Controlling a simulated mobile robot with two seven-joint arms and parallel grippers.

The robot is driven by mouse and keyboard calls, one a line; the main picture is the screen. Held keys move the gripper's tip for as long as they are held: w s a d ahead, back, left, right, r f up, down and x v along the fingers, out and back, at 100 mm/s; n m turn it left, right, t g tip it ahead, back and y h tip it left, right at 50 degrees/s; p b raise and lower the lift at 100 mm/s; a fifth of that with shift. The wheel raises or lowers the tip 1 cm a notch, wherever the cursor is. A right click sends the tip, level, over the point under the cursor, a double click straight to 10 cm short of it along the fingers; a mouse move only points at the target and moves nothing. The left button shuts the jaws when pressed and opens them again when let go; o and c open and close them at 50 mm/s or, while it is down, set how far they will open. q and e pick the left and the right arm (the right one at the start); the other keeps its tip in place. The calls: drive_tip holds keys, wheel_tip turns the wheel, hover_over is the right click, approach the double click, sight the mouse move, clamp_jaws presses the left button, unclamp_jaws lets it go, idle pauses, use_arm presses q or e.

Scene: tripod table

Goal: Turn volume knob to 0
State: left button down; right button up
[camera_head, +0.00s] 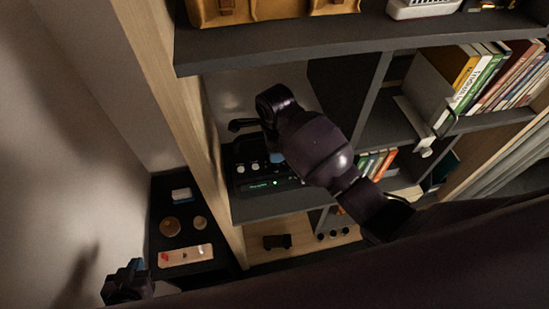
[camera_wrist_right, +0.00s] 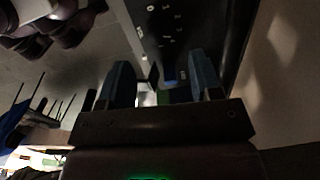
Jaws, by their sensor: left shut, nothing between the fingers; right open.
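A black audio device (camera_head: 255,172) with light knobs and a small lit green display stands on a dark shelf in the head view. My right arm reaches in from the right and hides the device's right part; its gripper is mostly hidden there. In the right wrist view my right gripper (camera_wrist_right: 162,78) is open, its two blue fingers apart in front of a black panel (camera_wrist_right: 190,35) with white markings. I cannot tell whether a knob is between the fingers, nor which knob is for volume. My left gripper (camera_head: 128,270) is shut and empty at the lower left, away from the device.
A wooden side panel (camera_head: 178,110) bounds the shelf on the left, and an upper shelf (camera_head: 300,45) lies above. Books (camera_head: 490,75) fill the right compartments. A low dark table (camera_head: 165,205) with small items stands at the left.

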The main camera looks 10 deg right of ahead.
drive_tip(key=shift+w+f, duration=0.1)
drive_tip(key=shift+f, duration=3.1)
drive_tip(key=c, duration=0.9)
